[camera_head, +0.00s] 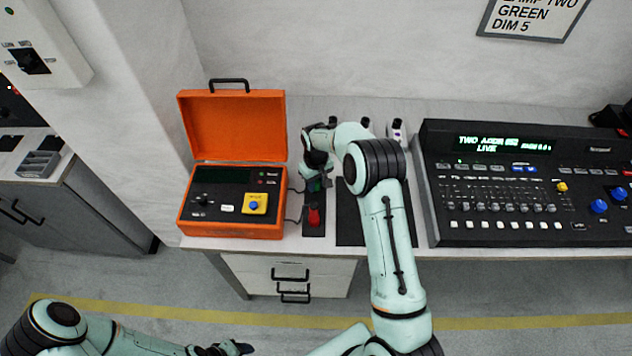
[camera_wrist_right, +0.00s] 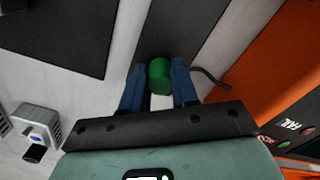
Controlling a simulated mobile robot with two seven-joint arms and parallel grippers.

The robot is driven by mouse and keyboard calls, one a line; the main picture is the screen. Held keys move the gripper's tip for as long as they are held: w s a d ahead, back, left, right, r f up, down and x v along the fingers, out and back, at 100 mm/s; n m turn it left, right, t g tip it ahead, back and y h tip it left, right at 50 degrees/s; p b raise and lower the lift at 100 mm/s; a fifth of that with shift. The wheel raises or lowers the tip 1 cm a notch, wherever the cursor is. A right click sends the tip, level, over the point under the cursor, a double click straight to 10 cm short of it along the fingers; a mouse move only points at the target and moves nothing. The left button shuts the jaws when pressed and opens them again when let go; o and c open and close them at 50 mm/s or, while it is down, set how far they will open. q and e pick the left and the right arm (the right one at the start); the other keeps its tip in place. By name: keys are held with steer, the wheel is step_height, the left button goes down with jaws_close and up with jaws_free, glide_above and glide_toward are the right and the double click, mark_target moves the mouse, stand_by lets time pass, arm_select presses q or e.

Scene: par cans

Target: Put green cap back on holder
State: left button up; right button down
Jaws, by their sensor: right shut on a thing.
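The green cap (camera_wrist_right: 159,76) is between the two blue fingertips of my right gripper (camera_wrist_right: 160,84), which is shut on it. In the head view the green cap (camera_head: 314,185) shows only as a small patch under my right gripper (camera_head: 318,178). It is over a narrow black holder strip (camera_head: 314,231), on which a red cap (camera_head: 314,216) stands nearer the front. The strip also shows in the right wrist view (camera_wrist_right: 185,30). I cannot tell whether the green cap touches the strip. My left gripper (camera_head: 236,348) is low at the bottom edge, away from the bench; its jaws are unclear.
An open orange case (camera_head: 230,232) with a control panel stands left of the strip. A dark mat (camera_head: 350,232) lies to the right, partly behind my right arm. A large lighting console (camera_head: 500,232) fills the bench's right side. Small devices (camera_head: 397,130) stand behind the arm.

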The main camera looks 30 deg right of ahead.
steer(key=shift+f, duration=0.3)
stand_by(0.7)
steer(key=c, duration=0.8)
jaws_free()
step_height(320, 180, up, 13)
steer(key=shift+r, duration=0.2)
